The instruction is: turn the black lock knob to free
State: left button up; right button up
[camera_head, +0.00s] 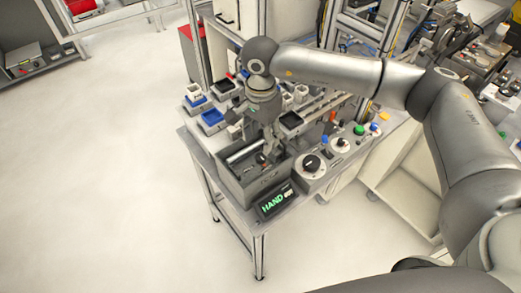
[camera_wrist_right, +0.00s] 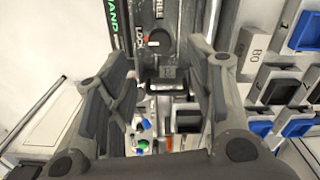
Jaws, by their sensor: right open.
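The black lock knob (camera_wrist_right: 162,41) shows in the right wrist view, at the top middle, on a grey surface. It has a small red-and-white mark, on the side by the lettering that starts "LOC". Other lettering stands above it, partly cut off. My right gripper (camera_wrist_right: 160,92) is open and empty, with its fingers spread to either side and the knob ahead between them. In the head view the right gripper (camera_head: 268,140) points down at the grey open box (camera_head: 262,186). I cannot make out the lock knob clearly there. My left gripper is not in view.
A display reading "HAND" (camera_head: 274,202) stands at the bench's front corner. Blue trays (camera_head: 212,117) and small holders stand behind. The floor at left is clear.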

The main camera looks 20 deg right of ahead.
aim_at(261, 156)
notch_tip(261, 156, down, 7)
jog(key=p, duration=0.2)
jog(key=shift+r+p, duration=0.15)
jog(key=shift+p, duration=0.15)
jog(key=shift+f, duration=0.45)
jog(key=shift+c, duration=0.3)
jog(key=c, duration=1)
